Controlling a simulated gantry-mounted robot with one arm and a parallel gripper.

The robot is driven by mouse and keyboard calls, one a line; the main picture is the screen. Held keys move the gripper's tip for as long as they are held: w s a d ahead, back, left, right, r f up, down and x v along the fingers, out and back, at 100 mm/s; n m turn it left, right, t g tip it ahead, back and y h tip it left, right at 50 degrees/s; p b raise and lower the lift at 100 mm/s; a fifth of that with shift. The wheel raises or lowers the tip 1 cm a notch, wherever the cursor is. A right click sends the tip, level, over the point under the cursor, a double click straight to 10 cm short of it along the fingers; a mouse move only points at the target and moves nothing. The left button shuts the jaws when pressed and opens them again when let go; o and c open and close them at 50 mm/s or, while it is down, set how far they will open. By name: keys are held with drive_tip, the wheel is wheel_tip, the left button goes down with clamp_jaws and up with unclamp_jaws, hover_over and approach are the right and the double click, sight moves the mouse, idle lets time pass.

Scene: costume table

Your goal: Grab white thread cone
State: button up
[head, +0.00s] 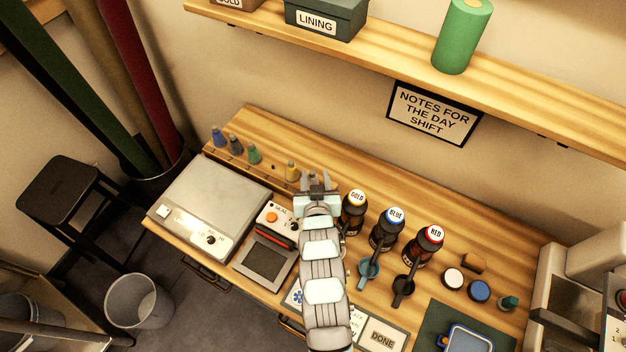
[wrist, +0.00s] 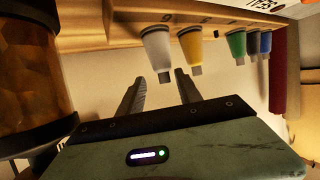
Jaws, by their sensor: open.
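The white thread cone (wrist: 158,52) shows in the wrist view, in line with the gap between my fingers and beyond their tips. That view looks turned over, so the cone appears to hang from its wooden rack (wrist: 190,18). My gripper (wrist: 158,84) is open, with nothing between the fingers. In the head view my gripper (head: 317,181) is at the right end of the row of cones, and I cannot make out the white cone there. The yellow cone (wrist: 190,45) stands right beside the white one, and also shows in the head view (head: 291,171).
Green (head: 253,153) and bluish cones stand farther left on the rack. A dark bottle labelled GOLD (head: 354,214) stands close right of my gripper, with BLUE (head: 388,232) and RED (head: 427,247) bottles beyond. A dark amber bottle (wrist: 32,70) fills the wrist view's left side.

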drive_tip(key=shift+a+x, duration=0.2)
drive_tip(key=shift+x, duration=1.1)
drive_tip(key=shift+a+x, duration=0.2)
drive_tip(key=shift+x, duration=1.15)
drive_tip(key=shift+r, duration=0.15)
clamp_jaws()
